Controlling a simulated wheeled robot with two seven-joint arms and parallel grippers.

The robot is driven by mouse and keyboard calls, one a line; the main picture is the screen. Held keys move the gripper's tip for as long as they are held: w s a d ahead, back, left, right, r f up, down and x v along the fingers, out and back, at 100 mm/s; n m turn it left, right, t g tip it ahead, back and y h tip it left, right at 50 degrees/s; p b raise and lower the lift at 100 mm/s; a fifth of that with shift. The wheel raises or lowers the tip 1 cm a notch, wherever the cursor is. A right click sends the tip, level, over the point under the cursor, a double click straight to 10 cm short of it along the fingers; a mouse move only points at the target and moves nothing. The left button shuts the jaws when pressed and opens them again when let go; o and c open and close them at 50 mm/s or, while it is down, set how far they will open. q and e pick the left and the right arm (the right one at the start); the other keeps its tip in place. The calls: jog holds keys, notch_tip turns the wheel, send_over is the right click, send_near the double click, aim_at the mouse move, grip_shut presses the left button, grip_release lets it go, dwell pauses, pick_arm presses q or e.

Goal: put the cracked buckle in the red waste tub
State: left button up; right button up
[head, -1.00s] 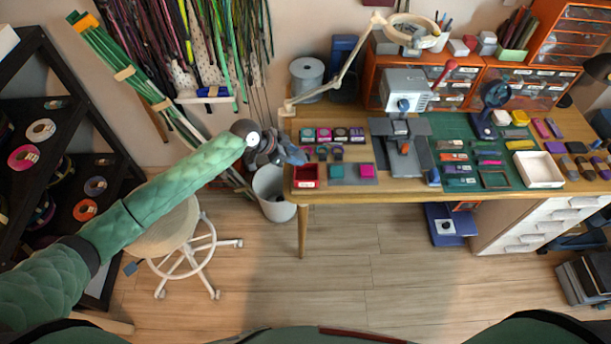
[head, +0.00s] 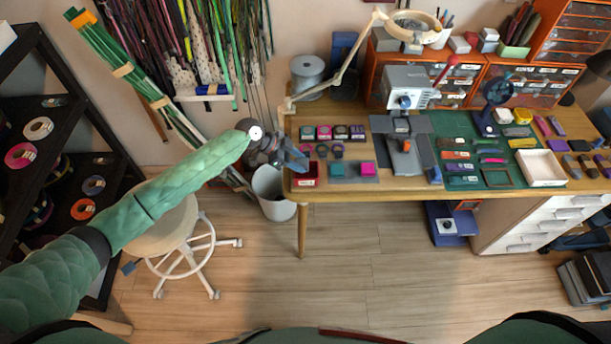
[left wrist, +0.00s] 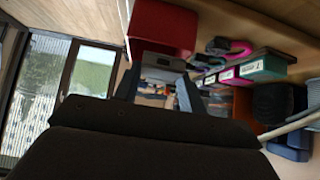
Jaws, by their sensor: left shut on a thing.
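The red waste tub (head: 306,182) stands at the left front corner of the wooden table, with a pale label on its front. It also shows in the left wrist view (left wrist: 163,27), upper middle. My left gripper (head: 300,161) is just above and behind the tub, its blue-grey fingers pointing down toward it. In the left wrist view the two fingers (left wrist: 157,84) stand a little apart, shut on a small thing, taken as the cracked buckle. The buckle itself is hidden or too small to make out. My right gripper is not in view.
A grey tray (head: 353,179) with teal and pink blocks lies right of the tub. Several small labelled boxes (head: 325,133) and dark buckles (head: 338,151) are behind it. A white bin (head: 272,190) stands on the floor below. A lamp arm (head: 330,88) rises behind.

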pick_arm(q)
jog(key=shift+f, duration=0.4)
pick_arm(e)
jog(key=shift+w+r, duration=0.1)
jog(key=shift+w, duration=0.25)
pick_arm(q)
jog(key=o, duration=1)
